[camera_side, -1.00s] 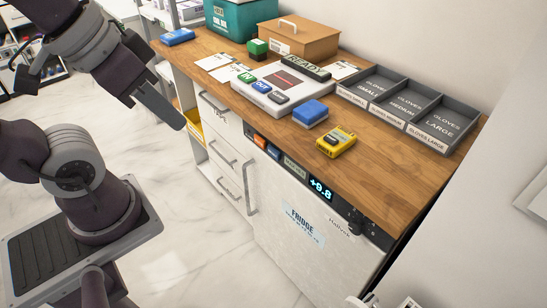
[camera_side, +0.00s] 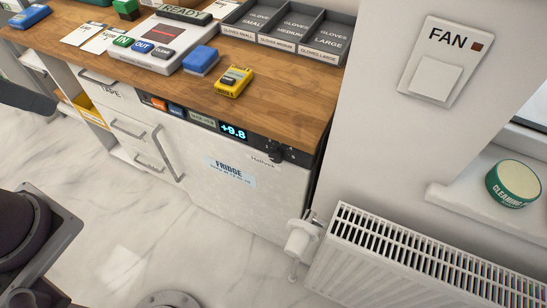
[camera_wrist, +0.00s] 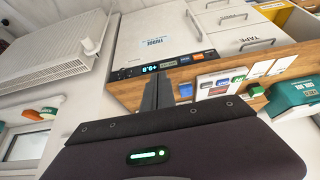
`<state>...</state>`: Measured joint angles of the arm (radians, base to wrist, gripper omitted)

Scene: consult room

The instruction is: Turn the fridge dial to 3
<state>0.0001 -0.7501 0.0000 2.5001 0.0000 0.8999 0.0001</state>
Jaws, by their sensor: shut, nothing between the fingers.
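The white fridge (camera_side: 240,195) stands under the wooden counter, with a dark control strip along its top. Its lit display (camera_side: 233,131) reads +9.8. The black fridge dial (camera_side: 274,151) is at the strip's right end; its setting is too small to read. In the wrist view the fridge appears upside down, with the display (camera_wrist: 150,69) beyond my fingers. My gripper (camera_wrist: 158,80) is shut and empty, well short of the fridge. In the side view only a dark end of my arm shows at the left edge, apart from the fridge.
A radiator (camera_side: 400,265) with a white valve (camera_side: 301,240) stands right of the fridge. The counter (camera_side: 130,60) holds a yellow device (camera_side: 234,82), a blue block (camera_side: 201,60) and glove trays (camera_side: 290,41). A fan switch (camera_side: 436,80) is on the wall. The floor before the fridge is clear.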

